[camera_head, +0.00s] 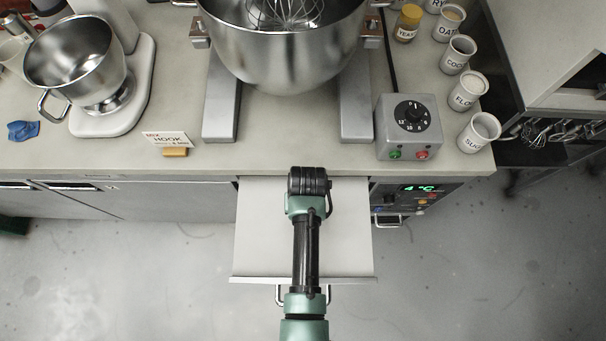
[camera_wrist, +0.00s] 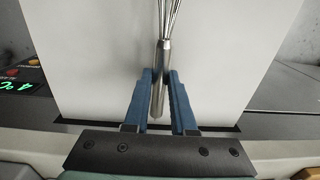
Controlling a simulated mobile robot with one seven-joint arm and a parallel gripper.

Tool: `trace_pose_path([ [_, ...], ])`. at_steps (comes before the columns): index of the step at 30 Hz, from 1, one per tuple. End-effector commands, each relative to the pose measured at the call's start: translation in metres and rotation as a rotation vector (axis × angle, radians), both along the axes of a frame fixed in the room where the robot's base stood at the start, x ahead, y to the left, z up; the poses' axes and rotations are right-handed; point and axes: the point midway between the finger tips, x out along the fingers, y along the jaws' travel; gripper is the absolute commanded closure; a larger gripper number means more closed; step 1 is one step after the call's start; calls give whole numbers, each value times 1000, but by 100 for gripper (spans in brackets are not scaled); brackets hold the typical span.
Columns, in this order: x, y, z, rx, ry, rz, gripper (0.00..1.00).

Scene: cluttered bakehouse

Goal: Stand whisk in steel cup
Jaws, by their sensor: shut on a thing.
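In the wrist view, my gripper (camera_wrist: 161,76) has its blue fingers shut on the metal handle of a whisk (camera_wrist: 163,55). The handle end shows between the fingers and the wires run off the top edge of the picture. The whisk is over the pale inside of an open drawer; I cannot tell whether it touches the drawer. In the head view, my arm reaches over the drawer (camera_head: 262,235) and hides my gripper and the held whisk. I cannot pick out a steel cup in either view.
A large steel mixer bowl (camera_head: 290,60) holds a wire beater (camera_head: 285,12). A smaller mixer bowl (camera_head: 72,60) stands left. White labelled pots (camera_head: 479,132) line the right, near a grey control box (camera_head: 408,127). Several whisks (camera_head: 560,132) lie lower right. The counter's front edge is partly clear.

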Motion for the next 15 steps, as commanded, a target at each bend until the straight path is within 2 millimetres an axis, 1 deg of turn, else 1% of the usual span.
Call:
trace_pose_path([
  [1,0,0,1,0,-1,0,100],
  [2,0,0,0,0,-1,0,71],
  [3,0,0,0,0,-1,0,63],
  [6,0,0,1,0,-1,0,46],
  [15,0,0,2,0,-1,0,46],
])
